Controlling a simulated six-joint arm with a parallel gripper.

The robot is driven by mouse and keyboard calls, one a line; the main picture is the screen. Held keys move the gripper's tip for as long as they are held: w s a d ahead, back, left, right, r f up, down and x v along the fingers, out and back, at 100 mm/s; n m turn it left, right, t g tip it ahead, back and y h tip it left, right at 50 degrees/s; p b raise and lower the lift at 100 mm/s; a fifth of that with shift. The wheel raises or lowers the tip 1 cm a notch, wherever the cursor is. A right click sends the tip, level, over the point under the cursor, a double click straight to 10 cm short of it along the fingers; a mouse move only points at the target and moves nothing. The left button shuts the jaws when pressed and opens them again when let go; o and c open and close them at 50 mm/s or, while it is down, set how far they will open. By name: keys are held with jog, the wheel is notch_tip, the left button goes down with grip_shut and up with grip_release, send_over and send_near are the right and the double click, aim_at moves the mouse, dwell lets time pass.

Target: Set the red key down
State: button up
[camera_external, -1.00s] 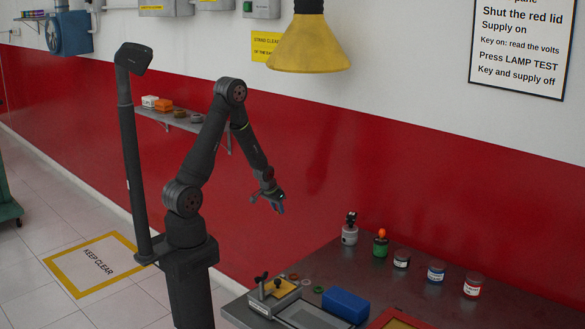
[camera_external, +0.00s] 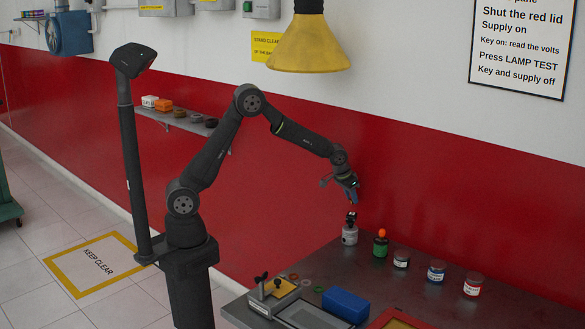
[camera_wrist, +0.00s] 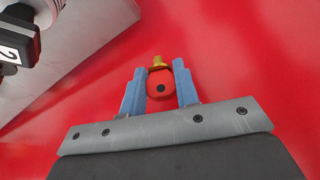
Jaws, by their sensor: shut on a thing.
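The red key (camera_wrist: 160,86) is between the two blue fingers of my gripper (camera_wrist: 158,80) in the wrist view. Its red head has a dark spot, and a brass-coloured part sticks out beyond it. My gripper (camera_external: 348,189) is shut on the key, pointing down in the external view. It is in the air above the far left part of the bench, over a pale jar with a black top (camera_external: 350,235). A small red bit of the key shows just under the fingers. The key touches nothing but the fingers.
The grey bench (camera_external: 395,292) holds a row of jars along the wall: green (camera_external: 380,247), dark (camera_external: 401,260), blue (camera_external: 436,272) and red (camera_external: 474,285). A blue box (camera_external: 345,305) and a fixture (camera_external: 273,293) stand nearer. A yellow lamp (camera_external: 309,45) hangs above.

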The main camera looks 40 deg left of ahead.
jog(key=s+d+m+g+h, duration=0.1)
jog(key=s+d+m, duration=0.3)
jog(key=d, duration=0.9)
jog(key=s+d+r+m+g+h, duration=0.1)
jog(key=s+d+m, duration=0.3)
jog(key=d, duration=0.9)
jog(key=s+d+m+g+h, duration=0.1)
jog(key=s+d+m, duration=0.2)
jog(key=s+d, duration=0.6)
jog(key=d, duration=0.4)
jog(key=shift+r+m, duration=0.4)
jog(key=w+f, duration=0.2)
jog(key=w, duration=0.2)
jog(key=w+a+f, duration=0.1)
jog(key=w+f, duration=0.2)
jog(key=w, duration=0.1)
jog(key=w+f, duration=0.2)
jog(key=w, duration=0.1)
jog(key=shift+w+a+f, duration=0.15)
jog(key=shift+w+a, duration=0.05)
jog(key=shift+w, duration=0.2)
notch_tip(320, 180, down, 2)
jog(key=shift+s+f, duration=0.1)
jog(key=shift+f, duration=0.6)
